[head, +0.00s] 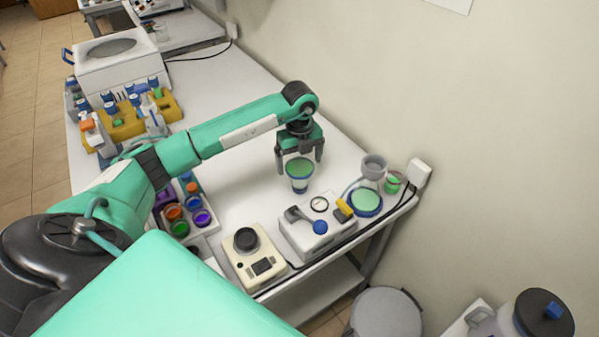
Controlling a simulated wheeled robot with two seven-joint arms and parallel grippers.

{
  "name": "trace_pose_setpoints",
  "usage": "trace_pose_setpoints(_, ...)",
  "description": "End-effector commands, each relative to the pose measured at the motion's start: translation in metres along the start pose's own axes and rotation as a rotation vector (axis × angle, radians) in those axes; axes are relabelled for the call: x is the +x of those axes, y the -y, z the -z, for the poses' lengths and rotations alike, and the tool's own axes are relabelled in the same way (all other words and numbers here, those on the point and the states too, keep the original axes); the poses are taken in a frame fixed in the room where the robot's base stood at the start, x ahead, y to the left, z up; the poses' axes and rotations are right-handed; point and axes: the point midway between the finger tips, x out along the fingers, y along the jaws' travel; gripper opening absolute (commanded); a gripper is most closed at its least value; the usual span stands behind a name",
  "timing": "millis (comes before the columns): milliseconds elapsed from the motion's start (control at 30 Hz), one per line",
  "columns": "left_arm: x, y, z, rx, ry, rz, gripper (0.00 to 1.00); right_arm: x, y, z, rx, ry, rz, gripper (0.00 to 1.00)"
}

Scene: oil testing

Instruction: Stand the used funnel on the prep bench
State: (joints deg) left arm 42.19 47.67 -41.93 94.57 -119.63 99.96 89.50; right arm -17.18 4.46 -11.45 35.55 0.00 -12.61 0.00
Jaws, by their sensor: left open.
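A funnel (299,174) with a green top, a blue band and a pale lower part stands upright on the white prep bench (235,175), near its wall side. My left gripper (299,160) points down at it from above. Its dark fingers are open, one on each side of the funnel's top. I cannot tell whether either finger touches it. A grey cup (373,167), which may be another funnel, stands at the bench's right end beside a small green-topped container (392,185). My right gripper is not in view.
A white pump unit (310,240) with a gauge and a cream device (253,262) stand along the near edge. A blue-rimmed green dish (366,202) is at right. A tray of coloured jars (204,217), a yellow rack (126,124) and a white box (120,63) are left.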

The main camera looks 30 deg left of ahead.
Motion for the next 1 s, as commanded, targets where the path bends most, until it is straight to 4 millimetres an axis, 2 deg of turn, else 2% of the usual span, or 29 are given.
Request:
trace_pose_setpoints(33, -0.010, 0.001, -0.001, 0.001, 0.003, 0.006, 0.93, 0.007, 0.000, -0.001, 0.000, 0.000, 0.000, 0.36)
trace_pose_setpoints(200, -0.045, 0.001, -0.001, 0.001, 0.002, 0.003, 0.93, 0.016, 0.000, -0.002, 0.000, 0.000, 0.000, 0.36)
trace_pose_setpoints(400, -0.069, 0.000, 0.000, 0.000, 0.000, 0.001, 0.93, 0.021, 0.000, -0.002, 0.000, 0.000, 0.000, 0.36)
trace_pose_setpoints(567, -0.074, 0.000, 0.000, 0.000, 0.000, 0.000, 0.93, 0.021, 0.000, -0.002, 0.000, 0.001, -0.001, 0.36)
trace_pose_setpoints(1000, -0.074, 0.000, 0.000, 0.000, 0.000, 0.000, 0.93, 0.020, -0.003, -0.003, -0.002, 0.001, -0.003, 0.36)
